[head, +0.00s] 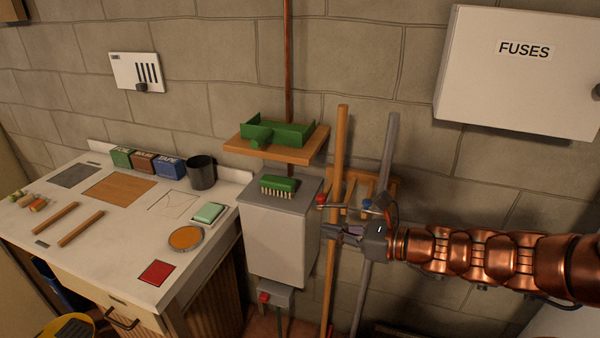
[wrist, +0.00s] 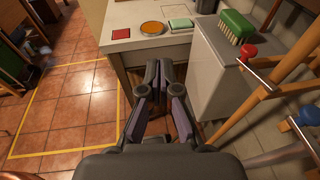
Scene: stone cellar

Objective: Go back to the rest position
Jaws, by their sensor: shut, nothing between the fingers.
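My gripper (head: 347,232) is at the end of my copper-coloured arm, which reaches in from the right in the head view. It is shut and empty, in front of the wooden pole (head: 335,190) and near the wall rack. In the wrist view my gripper (wrist: 158,68) points toward the gap between the white worktable and the grey cabinet. Nothing is between the fingers.
A worktable (head: 120,228) with blocks, rods and a dark cup (head: 202,172) stands at left. A grey cabinet (head: 275,240) bears a green brush (head: 279,185). A wooden shelf (head: 238,146) and fuse box (head: 490,90) are on the wall. Yellow floor tape (wrist: 68,153) marks open tiles.

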